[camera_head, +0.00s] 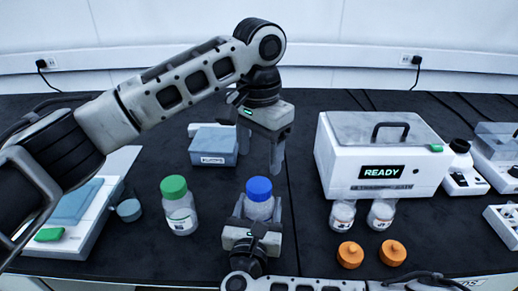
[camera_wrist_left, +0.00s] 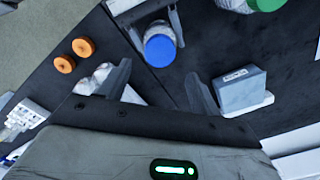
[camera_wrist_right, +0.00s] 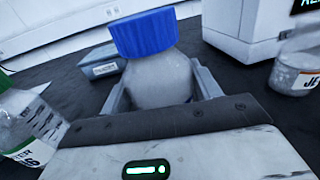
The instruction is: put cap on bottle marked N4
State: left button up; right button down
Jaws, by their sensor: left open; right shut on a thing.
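A bottle with a blue cap (camera_head: 259,189) is upright in my right gripper (camera_head: 258,211), which is shut on its body; in the right wrist view the blue cap (camera_wrist_right: 144,33) sits on top. My left gripper (camera_head: 261,158) is open and empty, fingers down, above and behind that bottle. In the left wrist view the blue cap (camera_wrist_left: 160,48) shows beyond the open fingers. Two orange caps (camera_head: 350,254) (camera_head: 393,252) lie on the table. Behind them stand two bottles (camera_head: 342,215) (camera_head: 381,214) with no orange caps on. I cannot read N4 on any bottle.
A green-capped bottle (camera_head: 179,206) stands left of the held bottle. A blue-grey box (camera_head: 213,147) is behind. A white device reading READY (camera_head: 376,155) stands at the right, close behind the two bottles. A white instrument (camera_head: 72,229) is at the left.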

aim_at(259, 185)
pick_arm(q)
jog(key=shift+f, duration=0.15)
jog(key=shift+f, duration=3.9)
jog(key=c, duration=1)
jog(key=o, duration=1.2)
jog(key=shift+c, duration=0.2)
notch_tip(259, 185, up, 12)
